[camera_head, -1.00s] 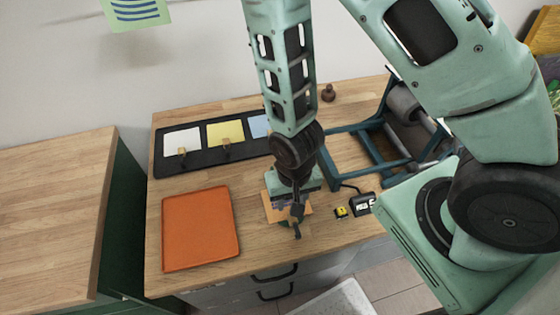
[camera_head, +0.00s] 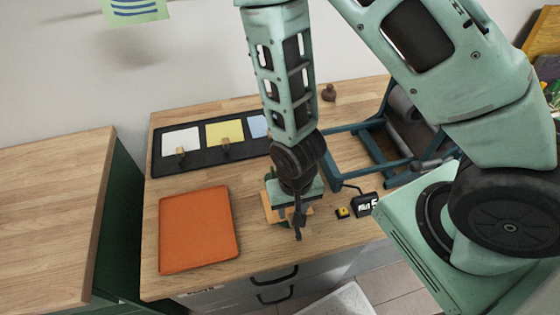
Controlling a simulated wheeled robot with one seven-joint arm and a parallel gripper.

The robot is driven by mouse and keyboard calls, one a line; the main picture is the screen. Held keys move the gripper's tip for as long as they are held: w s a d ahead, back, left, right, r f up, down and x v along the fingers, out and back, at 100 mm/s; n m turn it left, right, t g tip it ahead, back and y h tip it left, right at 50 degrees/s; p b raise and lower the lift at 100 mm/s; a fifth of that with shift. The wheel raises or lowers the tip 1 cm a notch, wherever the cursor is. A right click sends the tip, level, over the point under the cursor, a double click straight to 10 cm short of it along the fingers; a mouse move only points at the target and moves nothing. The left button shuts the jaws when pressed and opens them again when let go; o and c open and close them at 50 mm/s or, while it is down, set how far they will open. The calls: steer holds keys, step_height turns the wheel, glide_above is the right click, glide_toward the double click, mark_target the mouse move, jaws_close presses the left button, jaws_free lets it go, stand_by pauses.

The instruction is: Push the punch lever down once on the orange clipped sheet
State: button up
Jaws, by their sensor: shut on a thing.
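My gripper (camera_head: 298,230) points down near the front edge of the wooden worktop, over the punch. It is shut, apparently on the punch lever, but the contact is too small and covered to see clearly. A light orange sheet (camera_head: 271,211) shows at both sides of my gripper, low on the worktop. A dark green part (camera_head: 270,180), perhaps of the punch, peeks out left of my wrist. The lever, the clip and most of the punch are hidden behind my gripper.
An orange tray (camera_head: 198,230) lies empty at left. Behind it, a black rack (camera_head: 202,165) holds white, yellow and blue sheets. A small yellow-and-black block (camera_head: 342,213) and a black counter (camera_head: 363,206) stand right of my gripper. A blue frame (camera_head: 350,150) with rollers stands behind.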

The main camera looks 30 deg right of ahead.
steer(key=shift+r, duration=0.2)
steer(key=shift+r+p, duration=0.35)
steer(key=shift+p, duration=0.15)
steer(key=shift+r, duration=0.1)
steer(key=shift+c, duration=0.2)
steer(key=o, duration=1.6)
steer(key=shift+s+a+r+p, duration=0.1)
steer(key=shift+s+r+p, duration=0.25)
steer(key=shift+r+p, duration=0.3)
steer(key=shift+s+a+r+p, duration=0.1)
steer(key=shift+s+r+p, duration=0.3)
steer(key=shift+p, duration=0.4)
steer(key=s+r+p, duration=0.4)
steer(key=r+p, duration=0.2)
steer(key=p, duration=0.5)
steer(key=shift+s+a, duration=0.2)
steer(key=shift+a, duration=0.2)
steer(key=shift+w+f, duration=0.1)
steer(key=shift+f, duration=0.05)
